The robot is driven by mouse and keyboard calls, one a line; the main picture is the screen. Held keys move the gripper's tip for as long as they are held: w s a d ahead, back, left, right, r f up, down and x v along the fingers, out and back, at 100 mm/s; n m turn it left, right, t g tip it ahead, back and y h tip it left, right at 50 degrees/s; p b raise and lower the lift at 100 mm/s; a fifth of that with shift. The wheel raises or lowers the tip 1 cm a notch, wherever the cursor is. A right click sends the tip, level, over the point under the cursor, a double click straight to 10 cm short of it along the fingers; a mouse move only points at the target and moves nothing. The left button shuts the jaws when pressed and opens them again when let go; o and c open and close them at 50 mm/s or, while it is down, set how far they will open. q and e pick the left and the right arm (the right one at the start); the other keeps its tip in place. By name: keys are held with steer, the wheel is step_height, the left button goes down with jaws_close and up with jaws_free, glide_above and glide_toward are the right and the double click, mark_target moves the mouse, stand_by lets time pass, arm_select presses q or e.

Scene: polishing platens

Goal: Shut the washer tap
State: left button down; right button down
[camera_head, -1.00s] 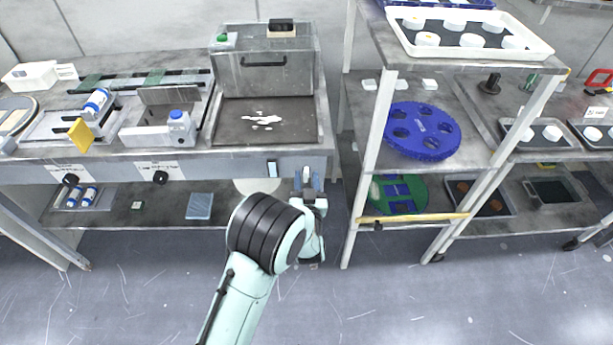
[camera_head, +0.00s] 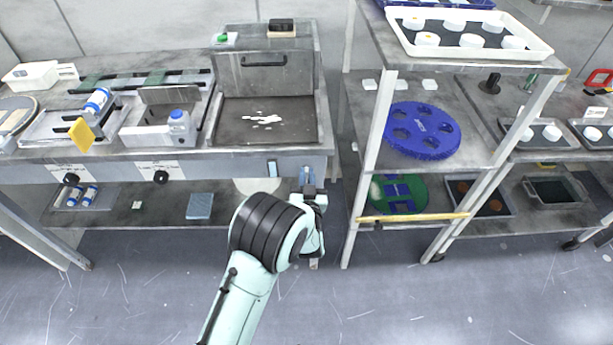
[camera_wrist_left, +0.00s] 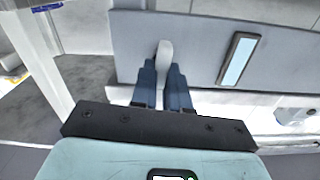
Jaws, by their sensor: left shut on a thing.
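The washer tap (camera_wrist_left: 164,50) shows in the left wrist view as a rounded white lever standing against the grey front panel. The two blue fingers of my left gripper (camera_wrist_left: 162,76) close on it, one on each side. In the head view my left gripper (camera_head: 308,180) is at the right end of the bench front, and its wrist hides much of the area below. The tap's base and any spout cannot be made out. My right gripper is in neither view.
A light-blue display plate (camera_wrist_left: 238,60) sits beside the tap. A shelf rack post (camera_head: 363,150) stands close to the right of my gripper. The floor in front is clear.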

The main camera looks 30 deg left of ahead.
arm_select(q)
steer(key=shift+r, duration=0.1)
steer(key=m+p, duration=0.1)
steer(key=m, duration=0.1)
steer(key=m+p, duration=0.1)
steer(key=m, duration=0.2)
steer(key=m+p, duration=0.1)
steer(key=m, duration=0.2)
steer(key=shift+w+d, duration=0.25)
steer(key=shift+w, duration=0.05)
steer(key=m+p, duration=0.2)
steer(key=m, duration=0.2)
steer(key=shift+d+m, duration=0.1)
steer(key=shift+m, duration=0.3)
steer(key=shift+f+m+p, duration=0.2)
steer(key=shift+m+p, duration=0.1)
steer(key=shift+m, duration=0.65)
steer(key=shift+f+m+p, duration=0.15)
steer(key=shift+m+p, duration=0.15)
steer(key=shift+m, duration=0.65)
steer(key=c, duration=1.1)
jaws_free()
steer(key=shift+w+f, duration=0.1)
steer(key=shift+f, duration=0.05)
